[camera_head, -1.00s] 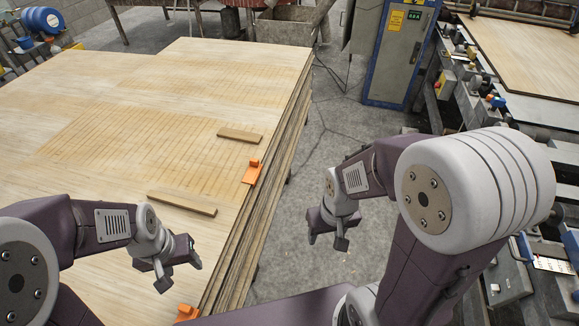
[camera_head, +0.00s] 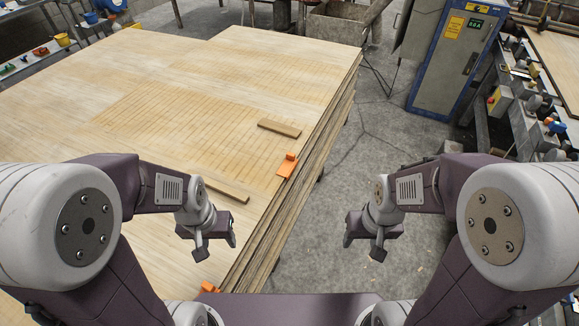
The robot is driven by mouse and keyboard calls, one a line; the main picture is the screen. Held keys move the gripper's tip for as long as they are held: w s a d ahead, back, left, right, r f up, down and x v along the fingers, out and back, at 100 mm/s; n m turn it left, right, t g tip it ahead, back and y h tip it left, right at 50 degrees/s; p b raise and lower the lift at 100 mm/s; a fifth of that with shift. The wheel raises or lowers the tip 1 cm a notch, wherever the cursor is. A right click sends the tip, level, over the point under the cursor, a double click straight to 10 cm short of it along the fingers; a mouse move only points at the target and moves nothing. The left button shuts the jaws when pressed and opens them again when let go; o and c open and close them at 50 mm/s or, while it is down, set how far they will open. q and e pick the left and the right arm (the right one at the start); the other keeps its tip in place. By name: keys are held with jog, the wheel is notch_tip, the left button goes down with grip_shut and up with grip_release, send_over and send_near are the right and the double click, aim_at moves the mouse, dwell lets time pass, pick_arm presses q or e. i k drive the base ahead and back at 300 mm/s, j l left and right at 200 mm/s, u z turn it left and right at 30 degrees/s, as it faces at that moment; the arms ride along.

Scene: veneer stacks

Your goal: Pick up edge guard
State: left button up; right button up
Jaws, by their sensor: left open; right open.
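An orange edge guard (camera_head: 287,167) sits on the right edge of the veneer stack (camera_head: 150,90), near its middle. A second orange edge guard (camera_head: 209,287) shows at the near corner of the stack, partly hidden by my own body.
Two wooden strips lie on the stack: one near the far guard (camera_head: 280,128), one behind my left gripper (camera_head: 226,191). A blue and grey cabinet (camera_head: 452,60) and machinery (camera_head: 530,110) stand at the right. The grey floor (camera_head: 385,135) right of the stack is clear.

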aim_at(288, 166)
jog(key=i+l+u, duration=0.5)
jog(key=l+u, duration=0.25)
jog(key=l, duration=0.15)
jog(key=i+l+u, duration=0.2)
jog(key=l, duration=0.2)
jog(key=i+l+u, duration=0.4)
jog(key=l+u, duration=0.15)
